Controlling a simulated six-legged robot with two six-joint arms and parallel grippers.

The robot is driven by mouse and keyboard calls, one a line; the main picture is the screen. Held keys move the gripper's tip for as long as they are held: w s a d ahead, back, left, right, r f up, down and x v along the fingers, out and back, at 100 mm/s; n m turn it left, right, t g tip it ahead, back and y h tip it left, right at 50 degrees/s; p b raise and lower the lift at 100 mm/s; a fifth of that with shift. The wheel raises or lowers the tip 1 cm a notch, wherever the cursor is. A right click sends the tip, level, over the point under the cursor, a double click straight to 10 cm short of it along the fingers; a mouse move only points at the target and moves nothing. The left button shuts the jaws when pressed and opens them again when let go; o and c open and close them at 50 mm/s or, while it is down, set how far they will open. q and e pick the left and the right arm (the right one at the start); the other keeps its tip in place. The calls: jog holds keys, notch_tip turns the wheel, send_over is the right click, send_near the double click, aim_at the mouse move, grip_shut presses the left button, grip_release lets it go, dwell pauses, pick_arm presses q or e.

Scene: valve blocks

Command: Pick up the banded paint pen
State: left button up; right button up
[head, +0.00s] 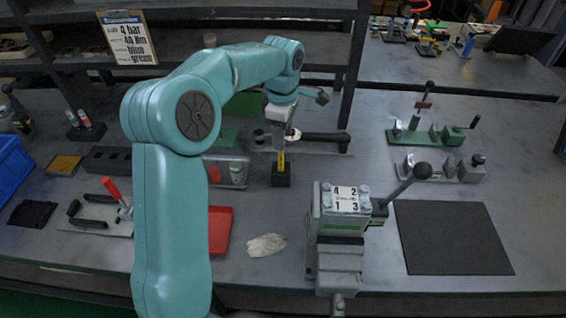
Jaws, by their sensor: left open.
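A slim pen with a yellow part and dark markings (281,161) stands upright in a small black block (281,181) near the middle of the bench. It looks like the banded paint pen, but it is too small to tell for sure. My left gripper (279,148) points down right over it, with the fingertips around or just above the pen's top. The gripper is open, and its fingers partly hide the upper pen. I cannot tell whether they touch it. My right gripper is not in view.
A vise-like block with a numbered plate (346,200) and a lever stands front right of the pen. A black-handled tool (324,137) lies behind. A crumpled cloth (266,245) and red tray (221,230) lie in front. A dark mat (453,237) lies clear at right.

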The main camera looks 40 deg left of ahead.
aim_at(280, 156)
pick_arm(q)
notch_tip(280, 156, down, 3)
jog(key=shift+r, duration=0.1)
jog(key=shift+s+a+f, duration=0.1)
jog(key=shift+s+f, duration=0.1)
jog(key=shift+f, duration=0.3)
jog(key=f, duration=0.4)
jog(key=shift+w+a, duration=0.2)
jog(key=shift+w, duration=0.05)
jog(key=shift+s+f, duration=0.1)
jog(key=shift+f, duration=0.15)
grip_shut()
